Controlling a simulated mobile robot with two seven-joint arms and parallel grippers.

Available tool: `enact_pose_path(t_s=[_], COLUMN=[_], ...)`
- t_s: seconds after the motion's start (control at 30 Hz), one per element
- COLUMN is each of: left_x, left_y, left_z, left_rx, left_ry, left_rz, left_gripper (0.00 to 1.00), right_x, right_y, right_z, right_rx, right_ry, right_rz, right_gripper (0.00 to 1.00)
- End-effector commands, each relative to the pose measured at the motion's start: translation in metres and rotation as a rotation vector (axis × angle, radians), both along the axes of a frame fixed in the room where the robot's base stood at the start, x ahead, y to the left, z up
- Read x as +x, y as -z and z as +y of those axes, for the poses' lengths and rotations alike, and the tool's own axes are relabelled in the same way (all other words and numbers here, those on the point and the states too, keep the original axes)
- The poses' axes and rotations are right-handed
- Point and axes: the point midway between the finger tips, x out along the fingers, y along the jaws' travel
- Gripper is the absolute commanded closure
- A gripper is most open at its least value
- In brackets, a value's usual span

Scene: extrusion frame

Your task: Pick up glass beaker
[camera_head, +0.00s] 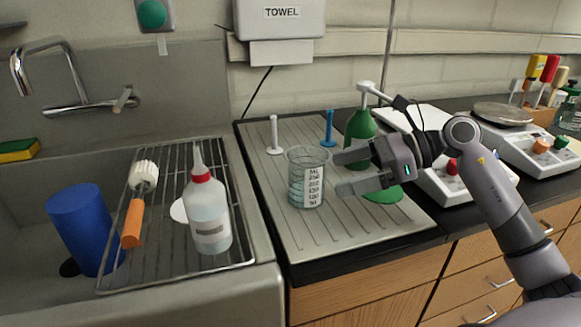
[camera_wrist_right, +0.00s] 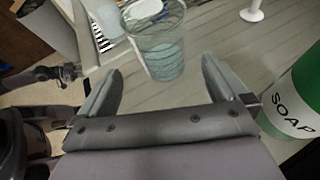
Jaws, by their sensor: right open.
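A clear glass beaker (camera_head: 307,178) with a white measuring scale stands upright on the grey ribbed draining board. My right gripper (camera_head: 338,174) is open just to the right of the beaker, its two fingers pointing left toward it. In the right wrist view the beaker (camera_wrist_right: 158,45) lies ahead of the open fingers (camera_wrist_right: 157,85), between their lines, and nothing is held. In the head view the far finger's tip is close to the beaker's right side; I cannot tell if they touch. My left gripper is not seen in the head view.
A green soap bottle (camera_head: 360,124) stands behind my right gripper; it is at the right in the wrist view (camera_wrist_right: 300,95). White (camera_head: 274,135) and blue (camera_head: 328,128) pegs stand behind the beaker. A wash bottle (camera_head: 208,215) and brush (camera_head: 137,200) are on the sink rack to the left.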

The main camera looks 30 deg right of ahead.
Motion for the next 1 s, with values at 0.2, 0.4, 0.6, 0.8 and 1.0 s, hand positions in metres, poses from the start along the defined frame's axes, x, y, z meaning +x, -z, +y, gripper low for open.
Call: enact_pose_path(t_s=[0.2,0.4,0.6,0.8,1.0], left_x=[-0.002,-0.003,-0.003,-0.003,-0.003], left_y=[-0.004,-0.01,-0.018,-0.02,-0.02], left_z=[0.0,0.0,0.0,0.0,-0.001], left_rx=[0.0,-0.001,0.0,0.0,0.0], left_ry=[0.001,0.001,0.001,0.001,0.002], left_rz=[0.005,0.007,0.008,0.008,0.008], left_gripper=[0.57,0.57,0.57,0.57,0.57], right_x=[0.006,0.015,0.029,0.036,0.037], right_y=[0.003,0.013,0.027,0.035,0.036], right_z=[0.008,0.022,0.04,0.051,0.051], right_rx=[0.003,0.005,0.006,0.003,0.002], right_ry=[-0.001,-0.002,-0.001,-0.001,-0.001], right_rz=[0.0,0.001,0.0,0.0,0.0], right_gripper=[0.0,0.0,0.0,0.0,0.0])
